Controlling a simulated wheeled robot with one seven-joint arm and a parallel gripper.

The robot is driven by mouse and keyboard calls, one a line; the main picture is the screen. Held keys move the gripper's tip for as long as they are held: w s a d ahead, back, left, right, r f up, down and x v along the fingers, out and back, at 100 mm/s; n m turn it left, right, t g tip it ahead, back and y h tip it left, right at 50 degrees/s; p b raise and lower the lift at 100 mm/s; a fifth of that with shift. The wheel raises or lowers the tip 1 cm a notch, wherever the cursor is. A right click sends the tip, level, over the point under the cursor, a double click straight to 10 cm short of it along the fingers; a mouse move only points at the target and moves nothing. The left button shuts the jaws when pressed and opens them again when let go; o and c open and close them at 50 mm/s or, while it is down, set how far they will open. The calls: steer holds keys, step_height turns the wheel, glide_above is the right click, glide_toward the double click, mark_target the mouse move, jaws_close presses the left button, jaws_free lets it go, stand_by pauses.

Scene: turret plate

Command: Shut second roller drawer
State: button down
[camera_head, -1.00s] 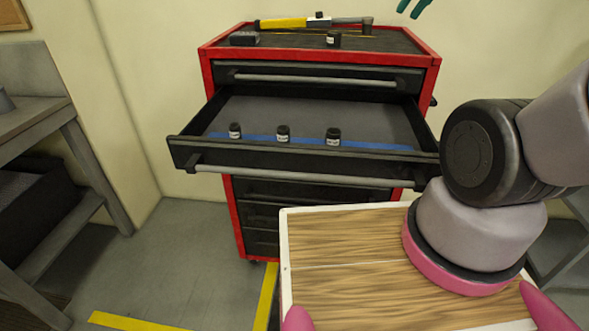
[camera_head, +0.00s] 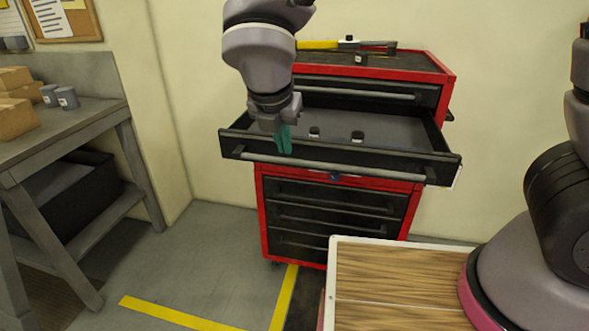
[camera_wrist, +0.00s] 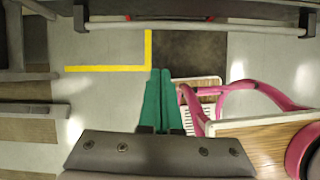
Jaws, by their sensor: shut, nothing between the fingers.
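The second roller drawer (camera_head: 400,158) of the red and black tool cabinet stands pulled out below the closed top drawer (camera_head: 365,91). Two small dark jars (camera_head: 357,136) show inside it. My gripper (camera_head: 284,141) has green fingers, shut and empty, pointing down at the drawer's front, left of its middle. In the head view the fingers overlap the drawer's front edge; I cannot tell if they touch it. In the wrist view the shut fingers (camera_wrist: 162,100) point toward the grey handle bar (camera_wrist: 190,29), with a gap in the picture between them.
The lower drawers (camera_head: 335,215) are closed. A yellow-handled tool (camera_head: 318,44) and a jar (camera_head: 361,59) lie on the cabinet top. A grey workbench (camera_head: 75,125) stands at the left. Open floor (camera_head: 190,265) lies between, with yellow tape.

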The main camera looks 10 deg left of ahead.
mark_target(290, 162)
steer(key=shift+n, duration=0.4)
steer(key=shift+w+r+x, duration=0.2)
steer(key=shift+w+x, duration=0.2)
steer(key=shift+x, duration=1.45)
steer(key=shift+w+r+x, duration=0.15)
steer(key=shift+w+x, duration=0.2)
steer(key=shift+x, duration=1.5)
steer(key=shift+w+r+x, duration=0.2)
steer(key=shift+w+x, duration=0.2)
steer(key=shift+x, duration=1.45)
steer(key=shift+a, duration=0.25)
steer(key=w+d, duration=0.1)
steer(key=w, duration=2)
steer(key=w+d, duration=0.1)
steer(key=w, duration=1)
steer(key=shift+d+r, duration=0.1)
steer(key=shift+d, duration=0.25)
steer(key=shift+s, duration=0.1)
